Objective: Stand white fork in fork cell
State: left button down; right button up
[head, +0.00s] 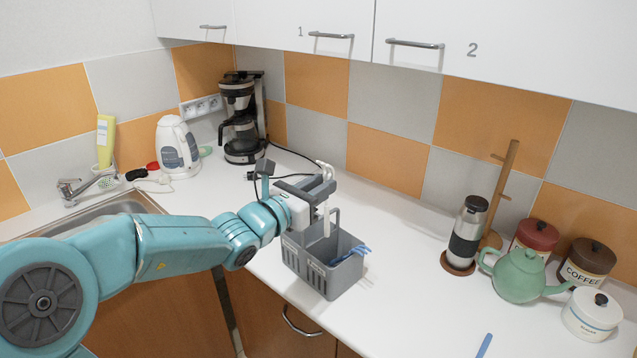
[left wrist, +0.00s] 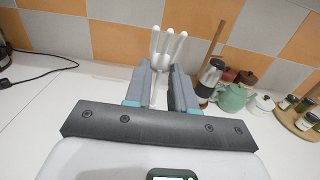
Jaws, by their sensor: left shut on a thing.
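The white fork (head: 326,171) is held upright in my left gripper (head: 326,189), tines up, its handle hanging down over the grey cutlery caddy (head: 318,284). In the left wrist view the fork (left wrist: 167,46) shows its tines beyond the fingers of my left gripper (left wrist: 165,88), which are shut on its handle. The caddy has an upright grey handle and slotted walls, and stands on the white counter. Blue cutlery (head: 352,254) leans in its right part. The handle's lower end and the cells behind the caddy's wall are hard to make out. My right gripper is out of view.
A blue utensil (head: 484,345) lies at the front edge. A tumbler (head: 467,234), green teapot (head: 519,275) and canisters (head: 592,314) stand right. A coffee maker (head: 242,118) and kettle (head: 177,148) stand behind left, near the sink (head: 125,207). Counter right of the caddy is clear.

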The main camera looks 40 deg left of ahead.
pick_arm(q)
notch_tip(320, 180, down, 13)
jog(key=b, duration=1.2)
jog(key=c, duration=0.9)
grip_release()
jog(key=shift+o, duration=0.2)
jog(key=shift+s, duration=0.1)
jog(key=s+a+b, duration=0.1)
jog(key=s, duration=1.5)
jog(key=shift+a, duration=0.1)
